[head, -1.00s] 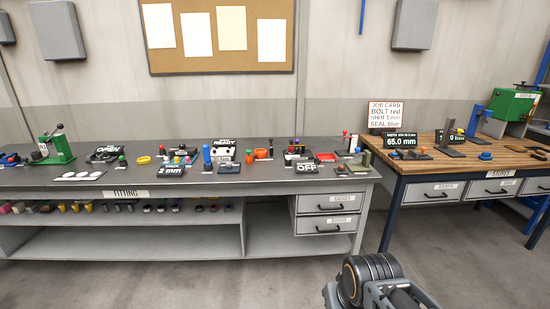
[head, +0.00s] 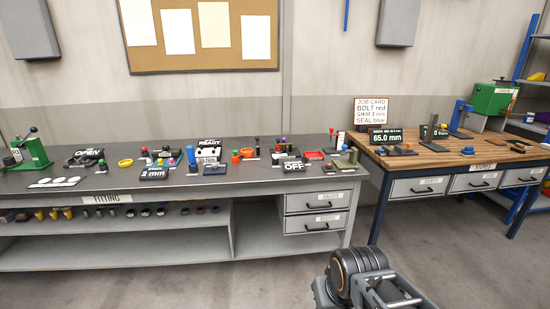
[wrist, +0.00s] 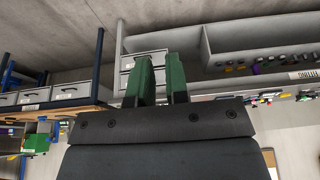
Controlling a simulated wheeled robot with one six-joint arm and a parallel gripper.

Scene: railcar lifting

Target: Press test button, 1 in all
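The grey fitting bench (head: 262,183) carries several small devices. Among them is a black and white unit with a READY display (head: 208,143), and a sign reading OFF (head: 293,166) stands further right. Small red, orange and green knobs show near these, but I cannot tell which one is the test button at this size. My gripper (wrist: 162,82) shows in the wrist view with its two green fingers apart and nothing between them. It is away from the bench top, touching nothing. In the head view only part of my arm shows, at the bottom.
A wooden-topped table (head: 440,155) stands right of the bench, with a 65.0 mm display (head: 387,139) and a job card (head: 374,111) near its left end. Drawers (head: 316,213) fill the bench's right end. The floor in front is clear.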

